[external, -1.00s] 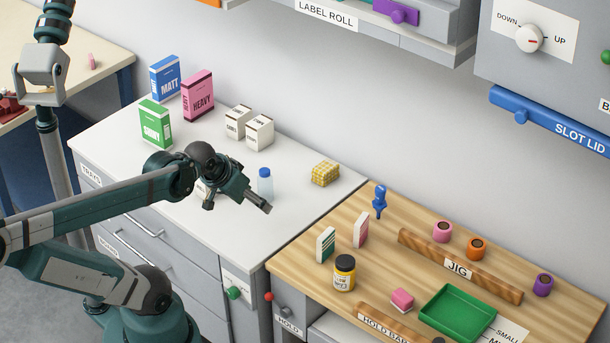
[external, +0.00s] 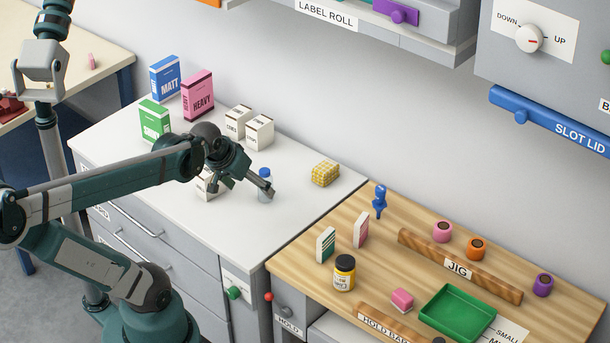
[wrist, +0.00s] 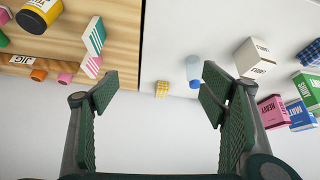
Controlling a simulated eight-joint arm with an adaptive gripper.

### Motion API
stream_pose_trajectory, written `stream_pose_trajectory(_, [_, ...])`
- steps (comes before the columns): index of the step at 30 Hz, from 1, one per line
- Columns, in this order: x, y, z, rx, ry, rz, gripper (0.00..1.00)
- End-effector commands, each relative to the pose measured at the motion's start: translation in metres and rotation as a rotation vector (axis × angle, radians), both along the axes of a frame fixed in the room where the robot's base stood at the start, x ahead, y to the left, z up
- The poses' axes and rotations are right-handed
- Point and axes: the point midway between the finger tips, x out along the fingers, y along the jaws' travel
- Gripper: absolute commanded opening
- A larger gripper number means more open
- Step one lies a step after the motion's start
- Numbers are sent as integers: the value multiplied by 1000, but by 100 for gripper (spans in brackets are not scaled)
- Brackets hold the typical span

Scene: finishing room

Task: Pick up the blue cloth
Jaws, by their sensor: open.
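A blue checked block that looks like folded cloth (wrist: 309,52) shows at the right edge of the wrist view, partly cut off, on the white counter beyond a white box. I cannot make it out in the external view, where my arm covers part of the counter. My gripper (external: 243,194) is over the white counter near the clear bottle, its fingers apart. In the wrist view my gripper (wrist: 160,103) is open and empty, with the blue block well right of the fingers.
A blue-capped bottle (external: 265,184) stands beside my gripper. A yellow checked block (external: 325,174) lies farther right. White boxes (external: 260,132) and blue, pink and green boxes (external: 198,95) stand at the back left. The wooden bench (external: 310,278) on the right holds several small items.

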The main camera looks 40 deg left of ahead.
Motion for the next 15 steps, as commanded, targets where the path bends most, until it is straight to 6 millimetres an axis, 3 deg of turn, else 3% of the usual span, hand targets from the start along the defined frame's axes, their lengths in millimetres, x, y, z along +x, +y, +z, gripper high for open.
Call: stream_pose_trajectory(15, [51,81,15,-85,98,276,72])
